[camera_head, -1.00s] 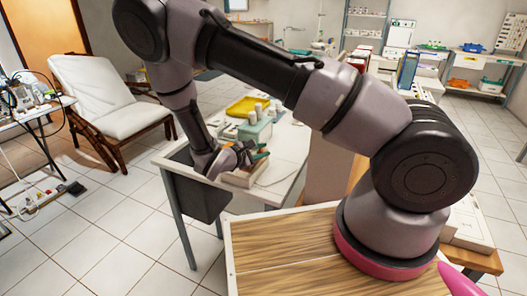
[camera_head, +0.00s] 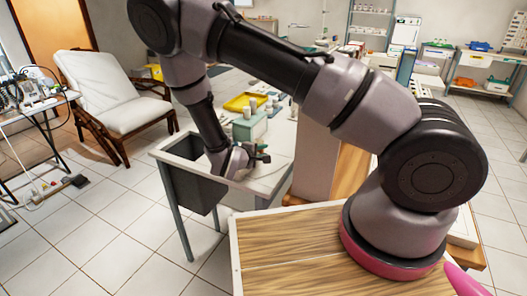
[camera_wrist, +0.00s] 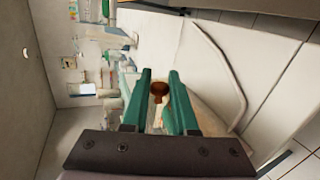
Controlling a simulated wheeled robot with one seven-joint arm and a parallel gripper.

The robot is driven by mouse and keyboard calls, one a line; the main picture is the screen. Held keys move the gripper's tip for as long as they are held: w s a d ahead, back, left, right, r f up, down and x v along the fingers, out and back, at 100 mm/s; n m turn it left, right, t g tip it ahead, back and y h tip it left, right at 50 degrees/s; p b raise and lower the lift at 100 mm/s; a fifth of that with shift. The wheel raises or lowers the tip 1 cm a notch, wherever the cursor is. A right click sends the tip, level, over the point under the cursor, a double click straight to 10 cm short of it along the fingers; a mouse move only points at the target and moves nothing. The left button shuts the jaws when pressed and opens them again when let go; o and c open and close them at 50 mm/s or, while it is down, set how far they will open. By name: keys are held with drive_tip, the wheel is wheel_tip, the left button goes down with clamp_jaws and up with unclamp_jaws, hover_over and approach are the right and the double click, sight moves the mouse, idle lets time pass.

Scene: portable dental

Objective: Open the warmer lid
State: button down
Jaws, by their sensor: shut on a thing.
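My gripper (camera_head: 258,152) is over the white table (camera_head: 277,182), low and near its front left part, in the head view. In the wrist view its green fingers (camera_wrist: 160,76) are closed in on a small round brown knob (camera_wrist: 159,91), which I take for the knob of the warmer lid. A pale cream surface shows around and below the knob, partly hidden by the fingers. The warmer body is mostly hidden behind my gripper in the head view, so I cannot tell how far the lid is lifted.
A pale green box (camera_head: 250,127) with small bottles by it stands just behind my gripper. A yellow tray (camera_head: 243,102) lies farther back. A dark grey bin (camera_head: 190,188) hangs at the table's left end. A white cable (camera_wrist: 218,62) curves across the tabletop to the right.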

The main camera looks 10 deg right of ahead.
drive_tip(key=shift+f, duration=0.1)
idle(0.3)
drive_tip(key=c, duration=0.7)
unclamp_jaws()
drive_tip(key=v, duration=1.1)
drive_tip(key=shift+d, duration=0.1)
